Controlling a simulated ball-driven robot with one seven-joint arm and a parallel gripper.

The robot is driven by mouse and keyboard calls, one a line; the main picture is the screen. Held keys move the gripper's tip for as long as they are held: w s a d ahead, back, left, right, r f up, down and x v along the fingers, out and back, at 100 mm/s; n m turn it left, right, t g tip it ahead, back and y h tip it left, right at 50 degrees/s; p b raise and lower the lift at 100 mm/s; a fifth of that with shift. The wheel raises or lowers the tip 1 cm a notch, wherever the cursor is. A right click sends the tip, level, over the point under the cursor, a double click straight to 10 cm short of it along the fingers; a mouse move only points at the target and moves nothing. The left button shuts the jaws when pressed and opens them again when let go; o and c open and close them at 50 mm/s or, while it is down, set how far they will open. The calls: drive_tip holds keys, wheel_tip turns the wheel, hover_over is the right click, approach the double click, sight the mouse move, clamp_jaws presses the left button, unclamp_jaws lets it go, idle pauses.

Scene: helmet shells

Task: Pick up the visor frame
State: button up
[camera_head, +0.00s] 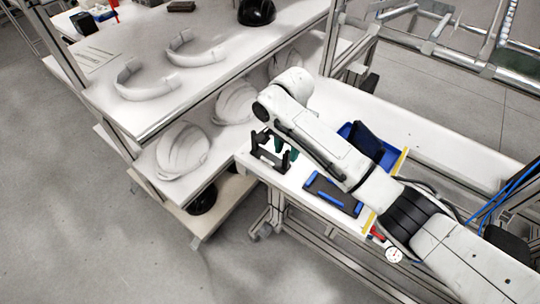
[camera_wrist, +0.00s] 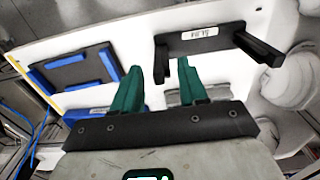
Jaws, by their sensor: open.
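Two white curved bands that look like visor frames, a nearer one (camera_head: 146,84) and a farther one (camera_head: 194,50), lie on the top shelf (camera_head: 120,112) in the head view. My gripper (camera_head: 286,148) is well to the right of them and lower, above the white bench beside the black holder (camera_head: 268,161). In the wrist view, the green fingers of my gripper (camera_wrist: 159,70) are apart with nothing held between them. The black holder (camera_wrist: 205,40), with a label and upright posts, lies just beyond the fingertips. Neither white band shows in the wrist view.
White helmet shells (camera_head: 182,150) sit on the shelf below. A black shell (camera_head: 257,12) is at the top shelf's far end. The bench holds a black-and-blue fixture (camera_head: 333,193) and a blue tray (camera_head: 388,158). The floor at left is clear.

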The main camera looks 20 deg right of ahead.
sight(287, 160)
drive_tip(key=shift+d+f+p, duration=0.2)
drive_tip(key=shift+f+p, duration=0.2)
drive_tip(key=shift+f, duration=2.2)
clamp_jaws()
